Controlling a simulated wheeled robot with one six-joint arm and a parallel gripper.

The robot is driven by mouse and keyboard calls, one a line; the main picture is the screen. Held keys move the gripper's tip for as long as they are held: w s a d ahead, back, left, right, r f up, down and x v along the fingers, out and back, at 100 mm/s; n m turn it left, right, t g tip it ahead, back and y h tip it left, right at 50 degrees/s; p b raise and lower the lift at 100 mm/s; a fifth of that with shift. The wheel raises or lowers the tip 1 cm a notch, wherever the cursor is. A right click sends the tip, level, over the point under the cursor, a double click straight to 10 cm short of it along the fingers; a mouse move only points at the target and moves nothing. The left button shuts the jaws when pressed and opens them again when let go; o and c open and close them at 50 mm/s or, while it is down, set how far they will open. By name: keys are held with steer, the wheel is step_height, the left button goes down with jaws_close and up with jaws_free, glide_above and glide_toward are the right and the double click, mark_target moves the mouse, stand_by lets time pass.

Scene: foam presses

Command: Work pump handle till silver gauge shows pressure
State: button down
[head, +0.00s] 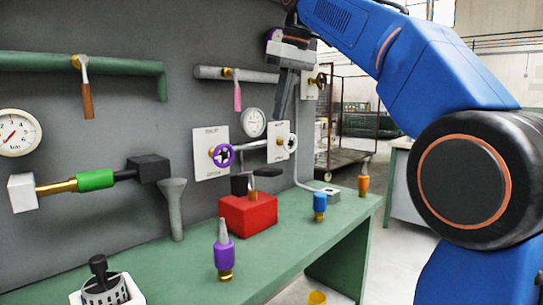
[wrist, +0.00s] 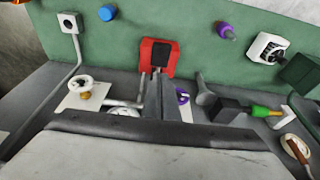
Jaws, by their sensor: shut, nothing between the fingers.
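My gripper (head: 280,116) is shut and empty, fingers pointing down, above and to the right of the pump in the head view. In the wrist view my gripper (wrist: 160,78) overlaps the near edge of the red block (wrist: 146,58); I cannot tell whether it touches. The gauge is mostly hidden there.
A larger white gauge (head: 18,132) is at far left. Purple (head: 222,155) and white (head: 291,141) handwheels flank a pipe near the silver gauge. Purple (head: 223,253), blue (head: 320,203) and orange (head: 363,183) nozzle-like pieces and a grey funnel (head: 173,205) stand on the bench.

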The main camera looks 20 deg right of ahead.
steer(key=shift+w+a+r+g, duration=0.3)
steer(key=shift+w+a+r, duration=0.1)
steer(key=shift+w+r, duration=0.1)
glide_above(275, 170)
steer(key=x, duration=0.4)
steer(key=s+x, duration=0.1)
steer(key=x, duration=0.3)
steer(key=d+x, duration=0.1)
steer(key=x, duration=0.3)
steer(key=shift+s+f, duration=0.2)
steer(key=shift+x, duration=0.8)
steer(key=shift+s+d, duration=0.1)
steer(key=shift+s, duration=0.1)
steer(key=shift+f, duration=0.1)
steer(key=shift+s+d+f+t+y, duration=0.2)
steer(key=shift+s+f+t, duration=0.1)
steer(key=shift+f+t, duration=0.3)
steer(key=shift+s+d+f+t+y, duration=0.2)
steer(key=shift+s+f+t, duration=0.2)
steer(key=shift+f, duration=0.4)
steer(key=shift+s+d+f+t, duration=0.1)
steer(key=shift+f+t, duration=0.05)
steer(key=shift+f, duration=0.65)
steer(key=shift+s+d+f+t, duration=0.1)
steer(key=shift+s+f+t, duration=0.05)
steer(key=shift+f, duration=0.7)
